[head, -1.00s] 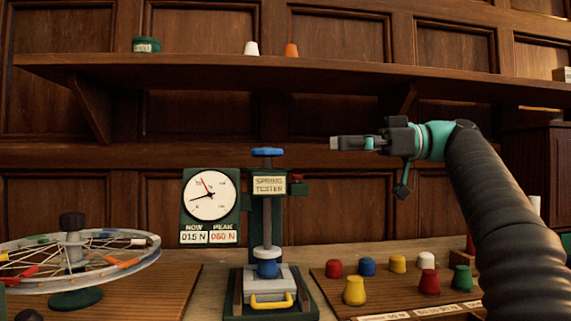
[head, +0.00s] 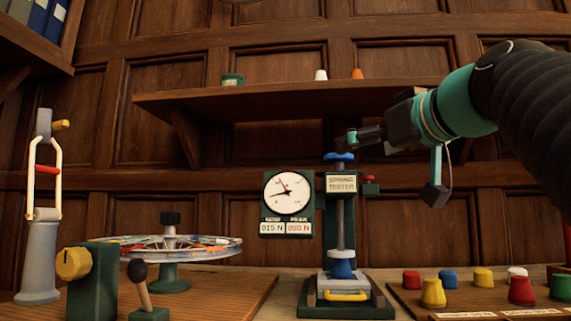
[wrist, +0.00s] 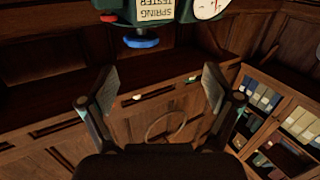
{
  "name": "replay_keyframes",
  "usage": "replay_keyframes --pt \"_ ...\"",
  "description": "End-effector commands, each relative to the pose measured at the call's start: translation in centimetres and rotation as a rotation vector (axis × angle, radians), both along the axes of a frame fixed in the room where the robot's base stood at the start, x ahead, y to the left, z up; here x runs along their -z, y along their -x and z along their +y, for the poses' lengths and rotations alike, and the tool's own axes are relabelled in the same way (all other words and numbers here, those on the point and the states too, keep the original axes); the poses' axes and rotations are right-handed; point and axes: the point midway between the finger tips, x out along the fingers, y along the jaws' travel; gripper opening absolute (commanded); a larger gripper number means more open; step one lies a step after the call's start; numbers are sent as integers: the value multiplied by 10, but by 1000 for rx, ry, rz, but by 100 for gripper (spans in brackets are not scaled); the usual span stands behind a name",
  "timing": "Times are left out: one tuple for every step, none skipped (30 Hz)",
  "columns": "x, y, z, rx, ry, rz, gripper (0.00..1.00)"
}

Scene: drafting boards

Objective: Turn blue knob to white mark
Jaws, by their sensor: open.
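The blue knob (head: 339,157) is a flat handwheel on top of the green spring tester (head: 340,220). In the wrist view the knob (wrist: 141,42) shows beyond my fingers, left of the middle between them. My gripper (head: 347,139) is at the knob's height or just above it in the head view, and their depths are hard to compare. In the wrist view my gripper (wrist: 160,75) is open and empty, its two fingers spread wide and apart from the knob. I cannot make out a white mark on or by the knob.
A dial gauge (head: 287,192) hangs left of the tester's column. A wooden shelf (head: 270,105) runs behind. Several coloured caps stand on a board (head: 408,298) at right. A spoked wheel (head: 205,245) and a yellow-knobbed green stand (head: 95,280) are at left.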

Motion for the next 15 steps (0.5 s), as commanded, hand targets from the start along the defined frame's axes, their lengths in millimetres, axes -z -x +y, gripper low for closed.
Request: replay_keyframes --pt "0 -4 -8 31 -11 -4 89" --pt "0 -6 -11 47 -20 -7 89" --pt "-2 -8 -15 66 -28 -14 89" --pt "-3 -8 -17 77 -35 -19 89" --pt "-5 -9 -18 85 -41 -24 89" --pt "-7 -9 -20 92 -53 -31 89" --pt "-8 -10 -20 94 -60 -34 89" --pt "-9 -11 -20 95 -67 -37 89" --pt "-10 -12 -19 95 -74 -36 89" --pt "-9 -13 -18 93 -77 -35 89" --pt "-10 -15 -17 91 -78 -34 89" --pt "-9 -18 -16 89 -78 -33 89" --pt "-9 -21 -15 88 -78 -33 89" --pt "-9 -24 -14 87 -77 -32 89" --pt "-9 -29 -13 86 -78 -31 89"
